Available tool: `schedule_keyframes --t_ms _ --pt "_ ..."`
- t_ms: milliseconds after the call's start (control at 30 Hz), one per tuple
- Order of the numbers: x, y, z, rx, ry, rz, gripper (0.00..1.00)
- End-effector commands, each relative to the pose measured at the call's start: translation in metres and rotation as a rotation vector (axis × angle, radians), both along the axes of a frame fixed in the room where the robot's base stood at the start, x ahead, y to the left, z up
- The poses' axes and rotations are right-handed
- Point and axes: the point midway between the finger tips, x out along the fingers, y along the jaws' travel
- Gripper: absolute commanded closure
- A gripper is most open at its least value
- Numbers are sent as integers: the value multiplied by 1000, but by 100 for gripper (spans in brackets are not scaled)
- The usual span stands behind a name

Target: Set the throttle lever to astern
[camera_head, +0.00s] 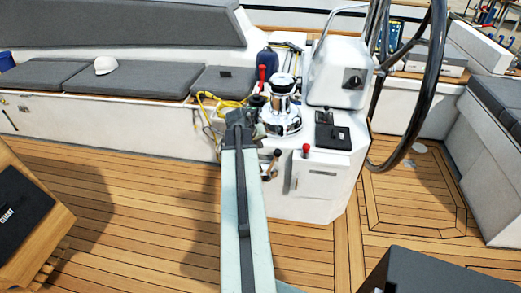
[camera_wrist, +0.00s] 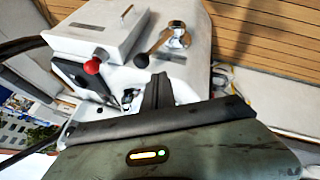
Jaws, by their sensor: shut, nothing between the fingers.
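A lever with a chrome hub and a black ball knob (camera_head: 277,153), which looks like the throttle lever, is on the front of the white pedestal. It leans up and to the right in the head view. In the wrist view its black knob (camera_wrist: 141,61) and chrome hub (camera_wrist: 178,38) lie just beyond my fingers. My gripper (camera_head: 240,117) is shut and empty, to the upper left of the lever in the head view. In the wrist view my gripper (camera_wrist: 158,82) is near the knob; I cannot tell whether they touch.
A red-knobbed lever (camera_head: 305,149) is beside the door (camera_head: 318,175) of the pedestal. A chrome winch (camera_head: 283,105), yellow rope (camera_head: 222,102) and steering wheel (camera_head: 428,85) are close by. A wooden box (camera_head: 22,222) stands at left. The teak floor (camera_head: 130,190) in front is clear.

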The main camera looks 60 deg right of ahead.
Motion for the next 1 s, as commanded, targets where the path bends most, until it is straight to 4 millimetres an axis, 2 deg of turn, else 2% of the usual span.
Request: schedule_keyframes --t_ms 33,267,500,1000 --pt "0 -8 -21 -1 0 -1 100" --pt "-5 -35 -62 0 -1 -2 100" --pt "-28 -55 -67 1 -1 -2 100" --pt "-36 -61 -69 0 0 -2 100"
